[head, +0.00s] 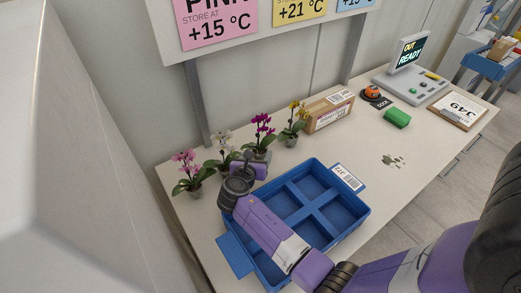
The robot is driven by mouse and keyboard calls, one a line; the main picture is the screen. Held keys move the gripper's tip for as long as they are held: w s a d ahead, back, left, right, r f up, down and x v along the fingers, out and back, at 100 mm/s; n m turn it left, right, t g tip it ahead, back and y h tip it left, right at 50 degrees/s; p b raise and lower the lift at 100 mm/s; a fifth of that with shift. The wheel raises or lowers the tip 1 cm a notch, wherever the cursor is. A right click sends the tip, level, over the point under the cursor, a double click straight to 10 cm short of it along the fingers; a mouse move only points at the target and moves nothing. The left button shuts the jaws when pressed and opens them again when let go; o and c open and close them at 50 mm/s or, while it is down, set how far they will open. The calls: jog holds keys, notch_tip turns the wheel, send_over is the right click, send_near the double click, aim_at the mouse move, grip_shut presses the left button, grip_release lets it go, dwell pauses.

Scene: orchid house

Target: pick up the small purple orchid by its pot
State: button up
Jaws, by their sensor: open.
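The small purple orchid (262,130) stands upright at the back of the white table, with dark magenta flowers over green leaves. Its grey pot (259,154) shows only partly, with the lower part hidden behind my gripper. My gripper (256,163) is open, right in front of this pot and at about its height in the picture. The fingers are small and partly hidden, so I cannot tell whether they are around the pot or just short of it.
A white orchid (223,148) and a pink orchid (188,168) stand left of it, a yellow orchid (295,118) right. A blue divided crate (345,228) lies under my arm. The table's right-middle is mostly clear.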

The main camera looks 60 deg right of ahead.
aim_at(259, 151)
jog(key=x, duration=0.4)
jog(key=shift+w+d+f, duration=0.1)
jog(key=shift+w+d, duration=0.05)
jog(key=shift+w, duration=0.05)
jog(key=c, duration=1.3)
